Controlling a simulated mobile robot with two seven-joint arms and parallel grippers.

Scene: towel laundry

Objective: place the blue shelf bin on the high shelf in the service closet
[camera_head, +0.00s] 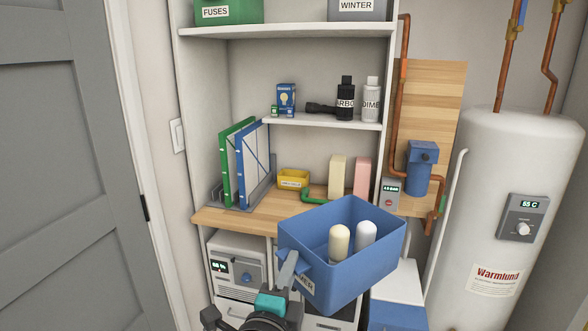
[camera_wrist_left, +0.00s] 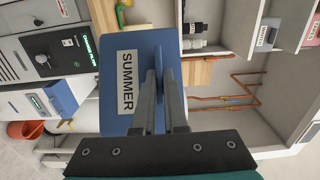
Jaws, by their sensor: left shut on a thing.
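The high shelf (camera_head: 290,29) runs across the top of the closet. It carries a green FUSES bin (camera_head: 228,12) at left and a grey WINTER bin (camera_head: 358,9) at right, with a gap between. My right gripper is not in view.
A middle shelf (camera_head: 320,122) holds a light bulb box, a flashlight and bottles. Copper pipes and a white water heater (camera_head: 500,210) stand right; a grey door (camera_head: 60,160) is left.

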